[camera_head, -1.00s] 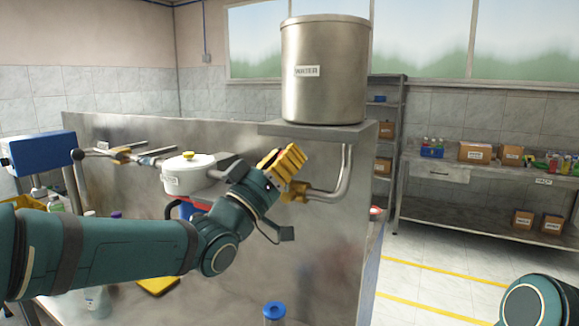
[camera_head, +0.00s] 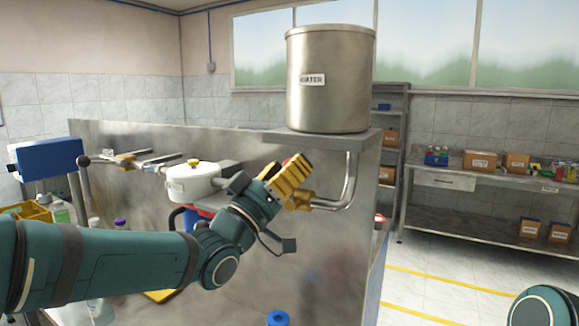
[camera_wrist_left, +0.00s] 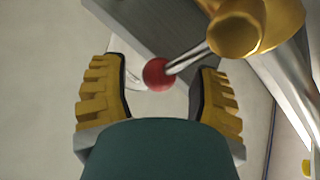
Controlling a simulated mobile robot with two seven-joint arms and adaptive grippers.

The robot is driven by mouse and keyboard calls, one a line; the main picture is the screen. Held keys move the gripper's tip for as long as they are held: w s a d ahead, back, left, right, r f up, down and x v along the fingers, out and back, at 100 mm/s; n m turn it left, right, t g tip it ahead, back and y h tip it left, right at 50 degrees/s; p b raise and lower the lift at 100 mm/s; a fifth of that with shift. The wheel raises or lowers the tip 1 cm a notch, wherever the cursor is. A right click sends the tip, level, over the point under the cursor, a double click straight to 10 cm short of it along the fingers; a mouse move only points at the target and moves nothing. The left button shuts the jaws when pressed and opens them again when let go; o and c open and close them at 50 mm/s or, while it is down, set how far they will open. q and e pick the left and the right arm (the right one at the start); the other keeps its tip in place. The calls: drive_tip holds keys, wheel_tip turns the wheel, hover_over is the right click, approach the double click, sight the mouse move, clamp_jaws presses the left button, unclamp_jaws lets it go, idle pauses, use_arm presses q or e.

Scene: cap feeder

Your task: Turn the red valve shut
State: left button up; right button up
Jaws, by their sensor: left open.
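My left gripper (camera_head: 288,178) is at the brass valve body (camera_head: 304,199) on the bent pipe under the water tank. Its yellow fingers are open. The valve's red ball knob (camera_wrist_left: 158,74), on a thin metal rod, lies between the two open fingers in the left wrist view, with a gap on either side. The left gripper (camera_wrist_left: 163,92) also shows there. In the head view only a small patch of red (camera_head: 290,159) shows at the fingers, and the rest of the lever is hidden. My right gripper is out of view.
The steel water tank (camera_head: 328,85) stands on a shelf (camera_head: 320,140) just above my gripper. A steel panel (camera_head: 330,245) is behind my arm. A white pot with a yellow knob (camera_head: 193,183) is to the left. A workbench with boxes (camera_head: 470,185) stands at the right.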

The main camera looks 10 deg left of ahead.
use_arm(q)
drive_tip(key=v, duration=1.1)
drive_tip(key=shift+s+a+f, duration=0.1)
drive_tip(key=shift+s+a, duration=0.05)
drive_tip(key=shift+s, duration=0.05)
